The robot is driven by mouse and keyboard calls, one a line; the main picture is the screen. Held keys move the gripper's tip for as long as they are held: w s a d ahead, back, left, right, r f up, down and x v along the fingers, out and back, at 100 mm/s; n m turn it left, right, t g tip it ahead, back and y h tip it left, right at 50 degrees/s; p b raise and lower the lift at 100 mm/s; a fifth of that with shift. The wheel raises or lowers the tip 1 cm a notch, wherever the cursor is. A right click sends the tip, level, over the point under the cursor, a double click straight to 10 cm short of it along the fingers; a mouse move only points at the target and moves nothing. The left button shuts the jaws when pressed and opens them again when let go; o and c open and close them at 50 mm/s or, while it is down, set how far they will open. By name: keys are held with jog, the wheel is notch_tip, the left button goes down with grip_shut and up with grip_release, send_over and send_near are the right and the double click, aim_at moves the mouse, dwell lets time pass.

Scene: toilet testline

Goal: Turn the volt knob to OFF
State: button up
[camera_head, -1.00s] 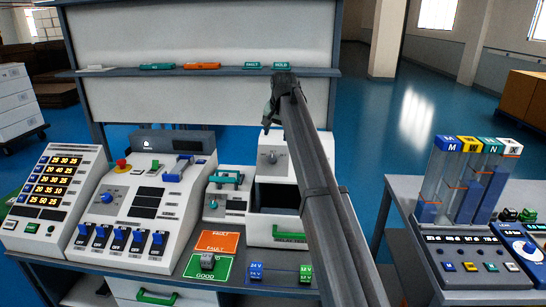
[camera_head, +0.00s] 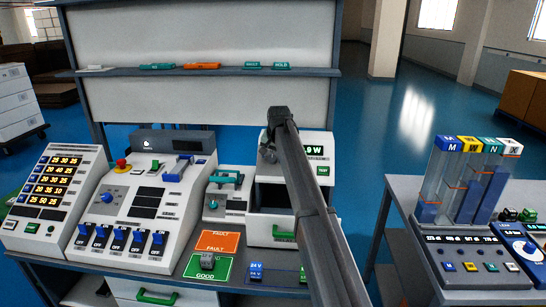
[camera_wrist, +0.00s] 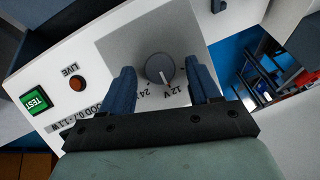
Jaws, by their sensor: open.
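The volt knob (camera_wrist: 159,68) is a round grey dial on a grey plate of the white tester panel. In the wrist view, labels "24" and "12 V" show beside its lower edge, and its pointer appears to face that side; its exact setting is hard to read. My gripper (camera_wrist: 160,72) is open, with one blue finger on each side of the knob. I see no clear contact. In the head view, my gripper (camera_head: 267,155) is at the tester's upper face (camera_head: 311,165) and hides the knob.
A green TEST button (camera_wrist: 36,101) and a red-brown LIVE lamp (camera_wrist: 77,84) are on the same panel. An open dark bin (camera_head: 272,196) lies below the tester face. A switch console (camera_head: 150,205) stands to the left. A shelf (camera_head: 220,71) runs behind.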

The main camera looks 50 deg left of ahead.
jog(key=shift+a+f, duration=0.1)
jog(key=shift+f, duration=0.15)
jog(key=shift+c, duration=0.3)
jog(key=c, duration=1)
jog(key=shift+n, duration=0.4)
jog(key=n, duration=0.2)
jog(key=n+t+h, duration=0.1)
jog(key=n, duration=0.1)
jog(key=shift+s+a+h, duration=0.15)
jog(key=shift+h, duration=0.15)
jog(key=n+t, duration=0.1)
jog(key=n, duration=0.1)
jog(key=n+t+h, duration=0.1)
jog(key=n, duration=0.2)
jog(key=shift+s+a+t, duration=0.1)
jog(key=shift+s+t, duration=0.05)
jog(key=shift+t, duration=0.15)
jog(key=shift+n, duration=0.4)
